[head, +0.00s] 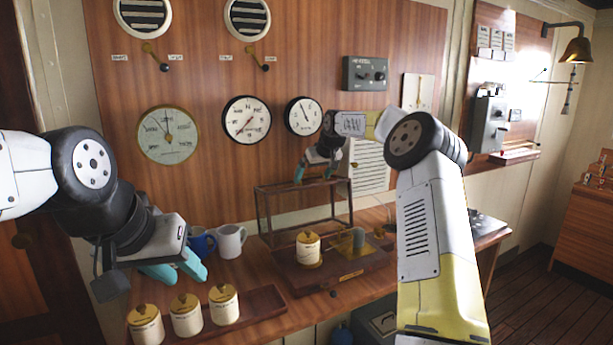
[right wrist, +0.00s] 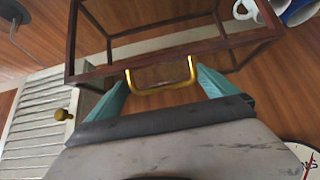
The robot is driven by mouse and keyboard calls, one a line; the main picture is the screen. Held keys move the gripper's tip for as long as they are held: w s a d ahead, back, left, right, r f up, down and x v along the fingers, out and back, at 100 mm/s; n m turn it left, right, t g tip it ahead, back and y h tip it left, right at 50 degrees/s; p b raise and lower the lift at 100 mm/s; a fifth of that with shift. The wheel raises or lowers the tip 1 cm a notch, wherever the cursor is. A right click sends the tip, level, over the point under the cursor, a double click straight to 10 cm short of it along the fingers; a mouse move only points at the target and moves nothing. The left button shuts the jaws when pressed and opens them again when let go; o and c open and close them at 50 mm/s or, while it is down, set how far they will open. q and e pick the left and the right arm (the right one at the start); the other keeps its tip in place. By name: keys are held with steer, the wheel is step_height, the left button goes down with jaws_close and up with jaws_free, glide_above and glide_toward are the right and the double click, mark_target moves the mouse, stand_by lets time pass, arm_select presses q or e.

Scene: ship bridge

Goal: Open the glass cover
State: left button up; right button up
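The glass cover (head: 262,213) is a dark wooden box frame with clear sides at the back of the desk, behind a wooden base tray (head: 292,283). In the right wrist view the cover's frame (right wrist: 98,72) carries a gold handle (right wrist: 161,91) on its near edge. My right gripper (head: 316,172) is at the cover's top edge. In the right wrist view its teal fingers (right wrist: 162,88) are spread, one on each side of the handle, with gaps between. My left gripper (head: 180,271) is open and empty above the desk, left of the cover. I cannot tell whether the cover is raised.
A lidded white jar (head: 308,250) stands on the base tray. Several more jars stand in a wooden tray (head: 257,309) at the front left. A blue mug (head: 200,243) and a white mug (head: 230,242) stand left of the cover. A gauge panel (head: 215,75) rises behind.

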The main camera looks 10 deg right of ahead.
steer(key=shift+r, duration=0.1)
steer(key=v, duration=0.7)
steer(key=shift+s+r, duration=0.2)
steer(key=shift+r, duration=0.05)
steer(key=s+a+r+h, duration=0.1)
steer(key=s+a+r, duration=0.15)
steer(key=s, duration=0.95)
steer(key=s+a+r+h, duration=0.1)
steer(key=s+r, duration=0.2)
steer(key=s, duration=0.9)
steer(key=s+d+f+m, duration=0.1)
steer(key=s+f, duration=0.3)
steer(key=s, duration=0.8)
steer(key=s+d+f+m+g+y, duration=0.1)
steer(key=s+f, duration=0.4)
steer(key=s, duration=0.7)
steer(key=shift+s+f+m+y, duration=0.15)
steer(key=shift+f+m+y, duration=0.15)
steer(key=shift+m, duration=0.4)
steer(key=shift+r, duration=0.1)
